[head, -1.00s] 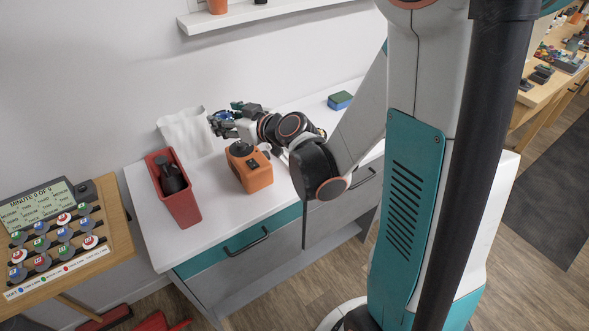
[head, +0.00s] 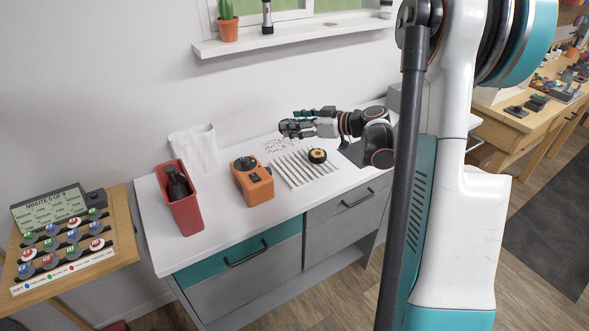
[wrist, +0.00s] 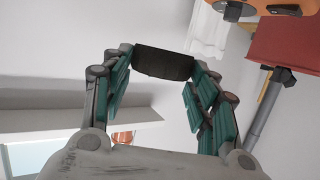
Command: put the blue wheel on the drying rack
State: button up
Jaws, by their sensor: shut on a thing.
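My gripper (head: 290,128) is raised above the back of the counter, behind the drying rack. In the wrist view my gripper (wrist: 163,65) is shut on a black, tread-faced wheel (wrist: 163,66), held crosswise between the fingertips. The wheel's hub colour does not show there, and in the head view the fingers mostly hide it. The white ribbed drying rack (head: 291,172) lies flat on the counter. A wheel with a yellow hub (head: 317,155) sits at the rack's right side. The held wheel is apart from the rack.
An orange box with a dark round top (head: 251,183) stands left of the rack. A red bin (head: 188,213) holds a dark bottle. A white cloth or paper (head: 194,148) is at the wall. A shelf (head: 290,36) with a plant is above. The rack's left part is clear.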

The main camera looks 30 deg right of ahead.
aim_at(297, 172)
notch_tip(297, 172, down, 16)
jog(key=b, duration=0.5)
jog(key=shift+r, duration=0.15)
jog(key=o, duration=1)
jog(key=shift+o, duration=0.2)
jog(key=shift+r, duration=0.1)
jog(key=p+v, duration=0.3)
jog(key=v, duration=0.9)
